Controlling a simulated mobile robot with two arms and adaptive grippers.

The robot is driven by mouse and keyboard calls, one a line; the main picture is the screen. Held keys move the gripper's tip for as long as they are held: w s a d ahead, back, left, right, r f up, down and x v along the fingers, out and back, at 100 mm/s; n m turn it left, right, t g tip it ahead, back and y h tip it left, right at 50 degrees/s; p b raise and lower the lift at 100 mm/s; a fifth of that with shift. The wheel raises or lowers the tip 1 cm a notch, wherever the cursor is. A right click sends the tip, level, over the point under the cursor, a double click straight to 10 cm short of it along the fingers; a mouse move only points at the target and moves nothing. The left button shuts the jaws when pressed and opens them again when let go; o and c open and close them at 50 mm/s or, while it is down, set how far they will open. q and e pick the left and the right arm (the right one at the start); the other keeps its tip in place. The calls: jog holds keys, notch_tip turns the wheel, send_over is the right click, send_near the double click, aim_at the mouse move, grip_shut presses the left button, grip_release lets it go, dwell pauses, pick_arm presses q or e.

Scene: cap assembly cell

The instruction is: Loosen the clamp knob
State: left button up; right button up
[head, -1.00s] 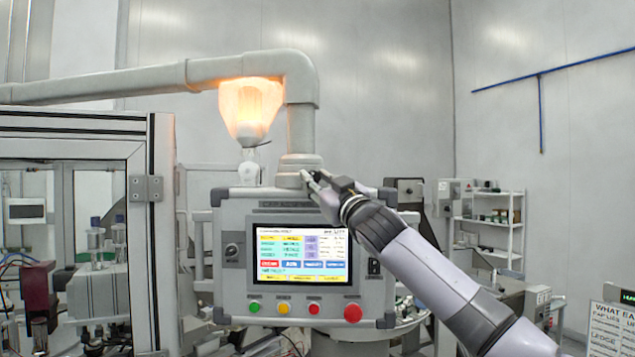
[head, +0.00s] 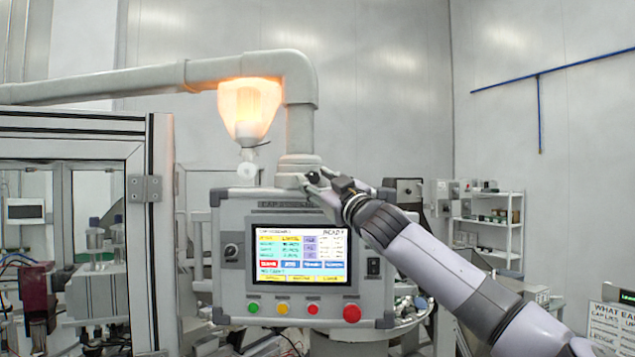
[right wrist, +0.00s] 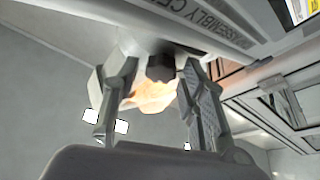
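The clamp knob, a small dark knob (head: 313,177), sits at the collar at the foot of the grey support pipe, above the control panel. My right gripper (head: 317,184) is at the knob, reaching in from the right. In the right wrist view the dark knob (right wrist: 160,66) shows between the two spread fingers (right wrist: 158,92). A gap shows beside the left finger; the right finger is close to the knob, and contact cannot be made out. My left gripper is in neither view.
The control panel (head: 236,294) with its lit screen and several buttons hangs just below the gripper. A glowing lamp (head: 249,105) hangs left of the pipe (head: 301,125). A framed machine enclosure (head: 160,230) stands at left, shelves (head: 490,222) at right.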

jog(key=shift+o, duration=0.6)
jog(key=shift+s+f, duration=0.35)
jog(key=v, duration=1.1)
jog(key=shift+d, duration=0.2)
jog(key=shift+r, duration=0.1)
jog(key=shift+c, duration=0.2)
